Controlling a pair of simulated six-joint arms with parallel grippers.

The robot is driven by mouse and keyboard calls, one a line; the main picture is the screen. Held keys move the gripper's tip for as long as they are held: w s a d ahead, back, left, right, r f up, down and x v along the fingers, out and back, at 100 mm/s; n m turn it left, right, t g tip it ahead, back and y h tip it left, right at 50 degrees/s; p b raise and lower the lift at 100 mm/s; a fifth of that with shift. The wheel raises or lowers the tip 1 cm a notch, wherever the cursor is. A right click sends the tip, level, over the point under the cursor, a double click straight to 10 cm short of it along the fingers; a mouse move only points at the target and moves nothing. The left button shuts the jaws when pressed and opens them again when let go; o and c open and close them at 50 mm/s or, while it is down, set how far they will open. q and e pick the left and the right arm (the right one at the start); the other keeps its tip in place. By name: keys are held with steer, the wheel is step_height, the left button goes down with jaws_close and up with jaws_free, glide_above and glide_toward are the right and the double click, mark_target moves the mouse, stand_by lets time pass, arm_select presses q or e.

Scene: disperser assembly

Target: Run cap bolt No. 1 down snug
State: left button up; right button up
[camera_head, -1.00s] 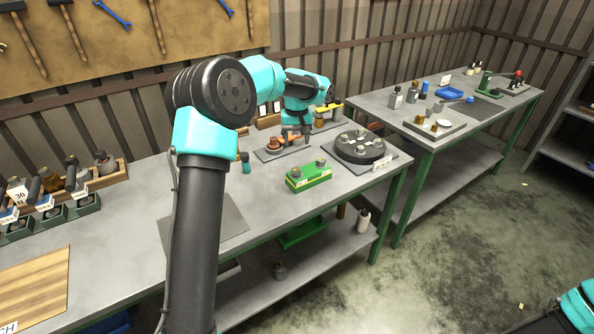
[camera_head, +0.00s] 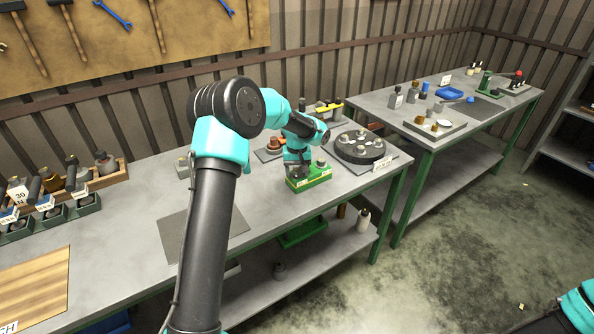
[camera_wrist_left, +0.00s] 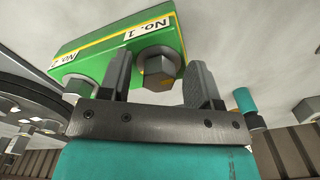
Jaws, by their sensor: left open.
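A green block (camera_head: 312,178) sits on the bench and fills the upper left of the left wrist view (camera_wrist_left: 95,45). It carries labels "No. 1" and "No. 2". A grey hex-headed bolt (camera_wrist_left: 158,66) is by the "No. 1" label, and another bolt (camera_wrist_left: 80,84) is by "No. 2". My left gripper (camera_head: 298,172) is over the left end of the block. In the left wrist view the gripper (camera_wrist_left: 160,78) is open, with the No. 1 bolt head between its fingers and gaps on both sides. My right gripper is out of view.
A dark round plate with several bolts (camera_head: 360,147) stands just right of the block. An orange-brown part (camera_head: 272,147) is behind my wrist. A teal-handled tool (camera_wrist_left: 246,104) shows in the left wrist view. The grey mat (camera_head: 180,240) at the front is bare.

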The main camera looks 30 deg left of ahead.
arm_select(q)
steer(key=c, duration=0.9)
steer(key=shift+m, duration=0.4)
steer(key=m, duration=0.4)
steer(key=shift+a, duration=0.2)
steer(key=m, duration=0.5)
steer(key=shift+a, duration=0.15)
steer(key=m, duration=0.5)
steer(key=shift+a, duration=0.15)
steer(key=m, duration=0.5)
steer(key=shift+w+a, duration=0.1)
steer(key=shift+w, duration=0.1)
